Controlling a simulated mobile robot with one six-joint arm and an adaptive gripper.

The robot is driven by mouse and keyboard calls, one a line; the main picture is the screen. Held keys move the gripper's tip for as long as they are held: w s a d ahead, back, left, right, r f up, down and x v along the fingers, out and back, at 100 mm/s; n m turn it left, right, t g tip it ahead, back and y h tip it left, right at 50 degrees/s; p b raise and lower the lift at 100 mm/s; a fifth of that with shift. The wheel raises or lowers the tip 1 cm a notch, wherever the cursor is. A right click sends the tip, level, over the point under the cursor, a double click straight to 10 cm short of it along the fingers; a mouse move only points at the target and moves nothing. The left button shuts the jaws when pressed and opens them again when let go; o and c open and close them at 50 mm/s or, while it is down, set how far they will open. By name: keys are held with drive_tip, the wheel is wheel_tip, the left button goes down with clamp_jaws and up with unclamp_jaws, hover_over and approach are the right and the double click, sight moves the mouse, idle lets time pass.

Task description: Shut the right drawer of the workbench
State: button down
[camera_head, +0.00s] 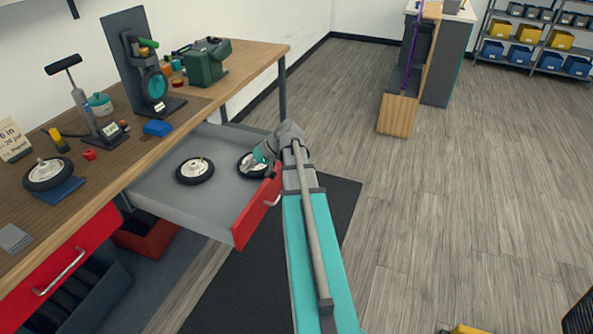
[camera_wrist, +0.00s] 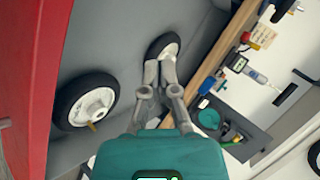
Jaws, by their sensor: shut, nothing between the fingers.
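The right drawer (camera_head: 222,141) of the wooden workbench (camera_head: 200,103) stands pulled out, with a grey tray and a red front. Its front also shows along the left of the wrist view (camera_wrist: 45,60). Two black-tyred wheels lie in it: one nearer the bench (camera_head: 195,171) and one nearer the front (camera_head: 244,160). My gripper (camera_head: 253,167) hangs over the drawer by the front wheel, partly covering it. In the wrist view its fingers (camera_wrist: 159,58) are shut and empty, overlapping the farther wheel in the picture; contact cannot be told.
The left drawer (camera_head: 65,265) looks shut. A red bin (camera_head: 148,238) stands beneath the bench. Tools and a green machine (camera_head: 206,62) stand on top. A dark mat (camera_head: 335,205) lies on the floor. Open floor extends right, with a wooden-sided unit (camera_head: 398,113) behind.

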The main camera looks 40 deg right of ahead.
sight(279, 165)
drive_tip(key=d+t+b, duration=0.1)
drive_tip(key=d, duration=0.3)
drive_tip(key=s+d+m+t+b, duration=0.1)
drive_tip(key=d, duration=0.3)
drive_tip(key=s+d+t+b, duration=0.1)
drive_tip(key=d, duration=0.3)
drive_tip(key=shift+m+t, duration=0.3)
drive_tip(key=shift+m, duration=0.1)
drive_tip(key=s+d+f+m+t+b, duration=0.6)
drive_tip(key=s+d+f+b, duration=0.5)
drive_tip(key=b, duration=0.9)
drive_tip(key=shift+s+d+f, duration=0.35)
drive_tip(key=shift+s+d, duration=0.15)
drive_tip(key=shift+d, duration=1.05)
drive_tip(key=x, duration=1.4)
drive_tip(key=shift+r, duration=0.2)
drive_tip(key=shift+d, duration=0.15)
